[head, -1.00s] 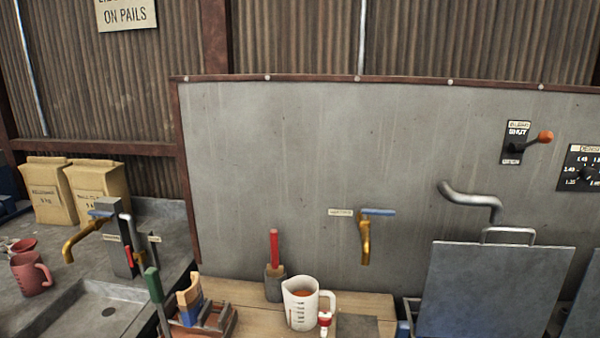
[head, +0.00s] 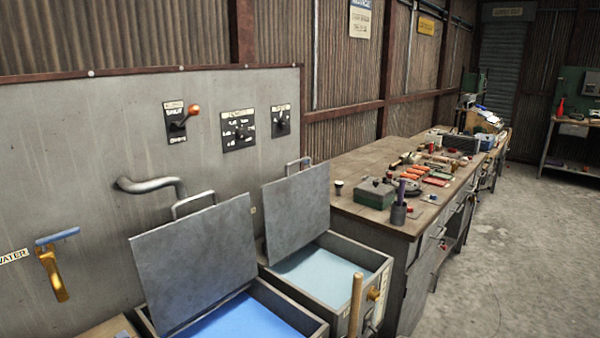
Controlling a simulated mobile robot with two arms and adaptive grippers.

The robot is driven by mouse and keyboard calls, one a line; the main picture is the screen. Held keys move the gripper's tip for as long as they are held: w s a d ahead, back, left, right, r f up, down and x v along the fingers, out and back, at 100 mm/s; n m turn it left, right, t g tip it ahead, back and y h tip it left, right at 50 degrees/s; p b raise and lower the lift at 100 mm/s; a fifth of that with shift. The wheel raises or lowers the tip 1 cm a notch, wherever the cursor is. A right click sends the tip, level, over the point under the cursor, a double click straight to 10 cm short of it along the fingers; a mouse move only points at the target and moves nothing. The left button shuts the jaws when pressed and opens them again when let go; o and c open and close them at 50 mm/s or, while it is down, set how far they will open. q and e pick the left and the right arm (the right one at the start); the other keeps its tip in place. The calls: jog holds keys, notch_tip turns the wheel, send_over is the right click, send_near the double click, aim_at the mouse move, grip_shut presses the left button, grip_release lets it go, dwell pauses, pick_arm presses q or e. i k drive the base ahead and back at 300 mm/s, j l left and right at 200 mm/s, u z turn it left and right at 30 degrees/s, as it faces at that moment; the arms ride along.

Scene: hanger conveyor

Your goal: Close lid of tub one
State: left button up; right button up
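Two grey metal tubs stand side by side against the grey panel, both with their flat lids raised. The nearer tub (head: 318,328) holds bright blue liquid, and its lid (head: 195,262) stands tilted up with a metal handle on its top edge. The farther tub (head: 375,283) holds paler blue liquid, and its lid (head: 298,213) is also up, with a handle on top. I cannot tell from a readable label which is tub one. Neither of my grippers is in view.
A bent pipe (head: 150,186) juts from the panel above the nearer lid. A yellow tap with a blue handle (head: 54,270) is at left. A wooden stick (head: 355,305) rises in front of the tubs. A cluttered workbench (head: 365,215) runs right; the floor (head: 500,240) beyond is clear.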

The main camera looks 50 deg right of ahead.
aim_at(296, 208)
jog(key=z, duration=1.6)
